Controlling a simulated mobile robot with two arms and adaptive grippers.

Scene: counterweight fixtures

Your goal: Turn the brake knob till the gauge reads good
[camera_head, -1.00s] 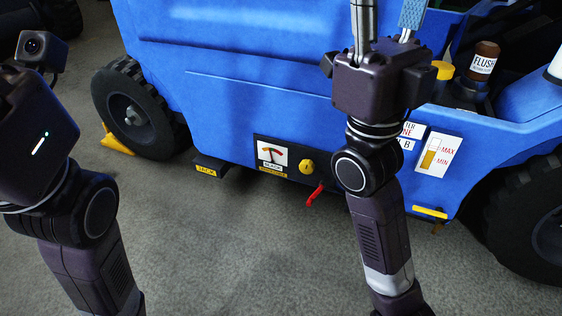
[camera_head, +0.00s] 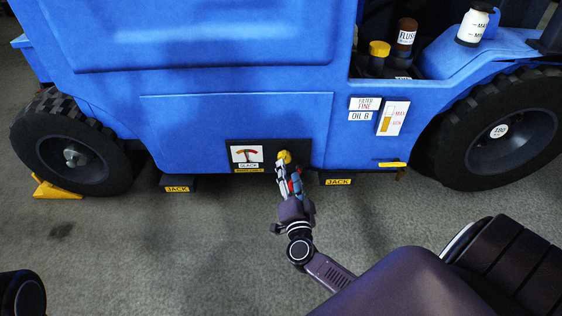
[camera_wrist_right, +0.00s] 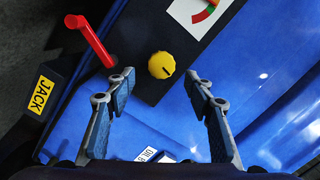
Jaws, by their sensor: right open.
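The yellow brake knob (camera_head: 284,157) sits on a black panel low on the blue vehicle's side. It shows whole in the right wrist view (camera_wrist_right: 161,66), with a dark line mark on its face. The gauge (camera_head: 246,154), white with a coloured arc, is left of the knob; a label under it reads SLACK. The gauge is cut off in the wrist view (camera_wrist_right: 200,10), and its needle is too small to read. My right gripper (camera_head: 285,172) is just in front of the knob, partly covering it. Its fingers (camera_wrist_right: 161,82) are open, apart on either side of the knob, apparently not touching it.
A red lever (camera_wrist_right: 90,42) sticks out close to the knob. JACK blocks (camera_head: 177,186) (camera_head: 338,180) are under the vehicle, either side of the panel. A yellow chock (camera_head: 55,189) is at the left wheel (camera_head: 72,150). The grey floor in front is mostly clear.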

